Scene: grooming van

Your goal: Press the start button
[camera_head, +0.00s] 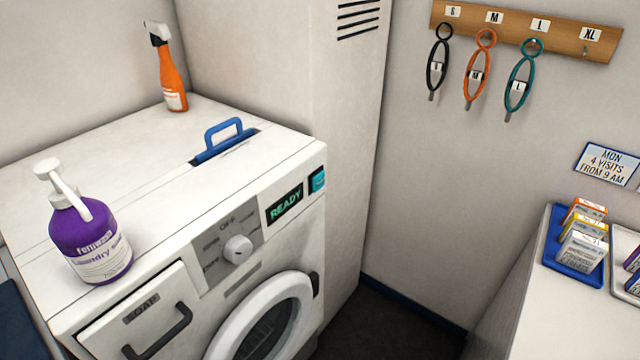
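A white front-loading washing machine (180,140) stands at the left. Its front panel has a dark display (284,205) reading READY in green. A teal button (318,181) in a dark frame sits right of the display, near the panel's right end; I take it to be the start button, though its marking is too small to read. A round white dial (238,249) is left of the display. The door (262,318) looks shut, its lower part cut off by the picture's edge. Neither of my grippers is in view.
A purple laundry soap pump bottle (90,240) and an orange spray bottle (171,80) stand on the machine. A blue handle (224,140) rises from its top. Collars hang from a wooden rack (520,32). A counter with a blue tray (552,248) is at right.

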